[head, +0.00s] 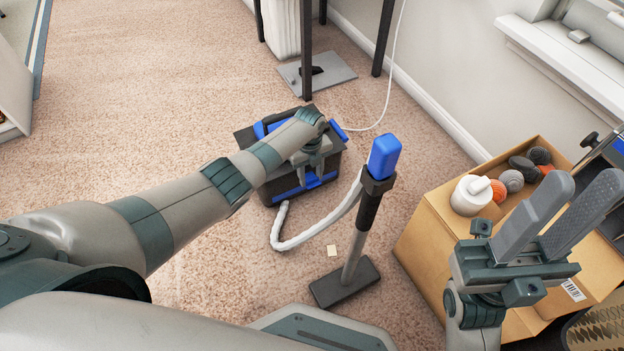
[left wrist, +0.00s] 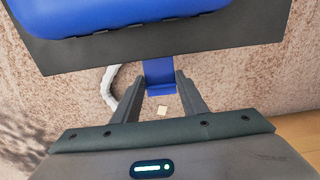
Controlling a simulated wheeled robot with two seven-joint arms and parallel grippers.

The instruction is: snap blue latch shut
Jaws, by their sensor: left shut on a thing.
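The blue latch (left wrist: 158,72) hangs from the edge of a dark box with a blue top (left wrist: 200,12) in the left wrist view. In the head view the box (head: 328,168) stands on the carpet, and a blue strip (head: 312,181) shows on its front. My left gripper (head: 309,180) reaches down at this front side and hides part of it. In the left wrist view its fingers (left wrist: 160,100) are on either side of the latch and shut on it. My right gripper (head: 562,218) is open and empty at the lower right.
A white hose (head: 300,243) runs from the box to an upright tool with a blue top (head: 383,157) and dark foot. A cardboard box (head: 425,240) holds a white container and several balls. Black legs stand behind; carpet on the left is clear.

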